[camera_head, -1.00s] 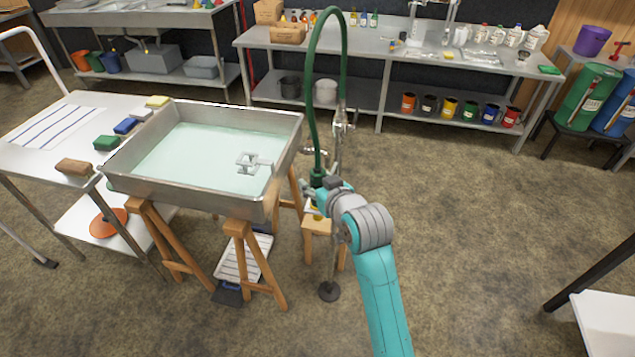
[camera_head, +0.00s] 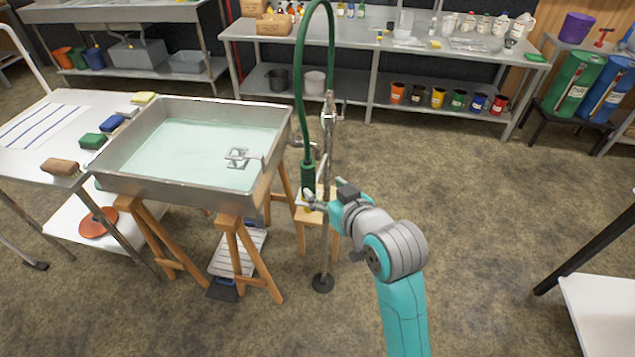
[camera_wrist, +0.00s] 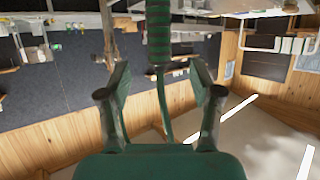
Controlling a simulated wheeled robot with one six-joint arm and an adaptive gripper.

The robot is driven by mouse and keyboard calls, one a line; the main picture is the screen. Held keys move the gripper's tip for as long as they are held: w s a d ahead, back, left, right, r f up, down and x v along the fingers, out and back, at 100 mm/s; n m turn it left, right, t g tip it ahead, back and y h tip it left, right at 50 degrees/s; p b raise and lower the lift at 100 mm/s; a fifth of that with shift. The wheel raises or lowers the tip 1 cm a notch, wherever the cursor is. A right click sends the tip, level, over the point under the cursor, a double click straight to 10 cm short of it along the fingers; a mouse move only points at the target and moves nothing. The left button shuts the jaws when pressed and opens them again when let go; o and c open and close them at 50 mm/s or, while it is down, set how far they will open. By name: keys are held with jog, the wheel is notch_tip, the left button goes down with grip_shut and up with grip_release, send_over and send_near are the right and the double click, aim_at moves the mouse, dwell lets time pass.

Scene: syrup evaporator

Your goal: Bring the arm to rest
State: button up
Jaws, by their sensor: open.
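My teal arm reaches in from the bottom of the head view. My gripper (camera_head: 316,204) is at its end, beside the lower end of a green hose with a dark green ribbed handle (camera_head: 308,178). In the wrist view my gripper (camera_wrist: 160,78) has its two fingers wide apart. The ribbed green part (camera_wrist: 159,30) shows between and beyond the fingertips, with a thin green line running down from it. Nothing is seen clamped between the fingers. Whether a finger touches the handle or stand cannot be told.
A metal pan (camera_head: 165,188) of pale liquid stands on wooden trestles, left of my gripper. A vertical metal stand (camera_head: 325,240) and small wooden stool (camera_head: 316,215) are close by. A side table (camera_head: 28,165) holds coloured blocks. Floor to the right (camera_head: 480,200) is clear; a white table (camera_head: 605,310) is beyond.

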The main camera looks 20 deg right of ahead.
jog(key=shift+v, duration=0.85)
jog(key=shift+f, duration=0.1)
jog(key=s+a+f+m, duration=0.1)
jog(key=s+a+f, duration=0.1)
jog(key=s+f, duration=1.35)
jog(key=s+a+r+t, duration=0.1)
jog(key=s+r, duration=0.1)
jog(key=s, duration=2)
jog(key=shift+s+n, duration=0.2)
jog(key=shift+n, duration=0.1)
